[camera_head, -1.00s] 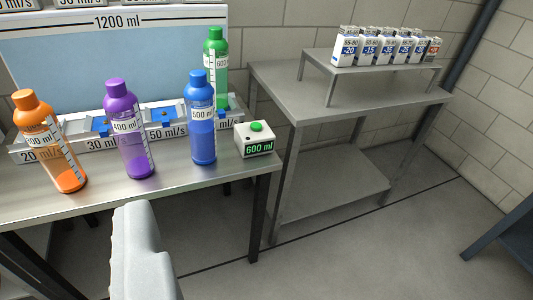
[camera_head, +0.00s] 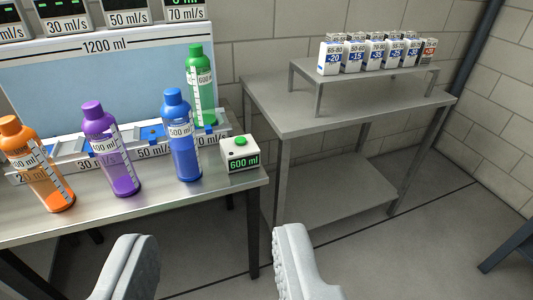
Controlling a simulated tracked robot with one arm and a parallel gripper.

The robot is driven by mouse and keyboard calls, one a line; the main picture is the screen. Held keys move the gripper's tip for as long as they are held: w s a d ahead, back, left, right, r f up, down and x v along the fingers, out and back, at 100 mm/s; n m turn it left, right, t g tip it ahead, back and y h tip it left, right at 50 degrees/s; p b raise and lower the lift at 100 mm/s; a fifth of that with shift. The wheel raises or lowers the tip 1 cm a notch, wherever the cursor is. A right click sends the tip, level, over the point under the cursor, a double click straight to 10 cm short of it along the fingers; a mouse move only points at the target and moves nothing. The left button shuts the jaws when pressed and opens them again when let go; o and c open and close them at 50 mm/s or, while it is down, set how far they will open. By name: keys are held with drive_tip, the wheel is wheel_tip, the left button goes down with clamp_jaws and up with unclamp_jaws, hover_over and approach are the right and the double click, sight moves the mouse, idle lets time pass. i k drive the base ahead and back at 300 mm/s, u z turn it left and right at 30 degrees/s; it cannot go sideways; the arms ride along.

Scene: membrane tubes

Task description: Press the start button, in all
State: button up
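The start button is a green round cap (camera_head: 241,141) on a small white box (camera_head: 240,158) whose display reads 600 ml. The box stands at the right end of the metal bench, right of the blue bottle. My gripper (camera_head: 208,268) shows two grey fingers at the bottom of the view, spread wide apart with nothing between them. It is in front of the bench, below and nearer than the box, not touching it.
Orange (camera_head: 37,165), purple (camera_head: 110,150), blue (camera_head: 181,137) and green (camera_head: 201,88) bottles stand on the metal bench (camera_head: 150,208) by a 1200 ml tank (camera_head: 100,85). A grey table (camera_head: 270,95) to the right carries several small labelled boxes (camera_head: 375,53) on a raised shelf. Floor between is clear.

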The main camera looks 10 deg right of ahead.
sight(239, 141)
drive_tip(key=z, duration=0.05)
drive_tip(key=i, duration=1)
drive_tip(key=u, duration=0.05)
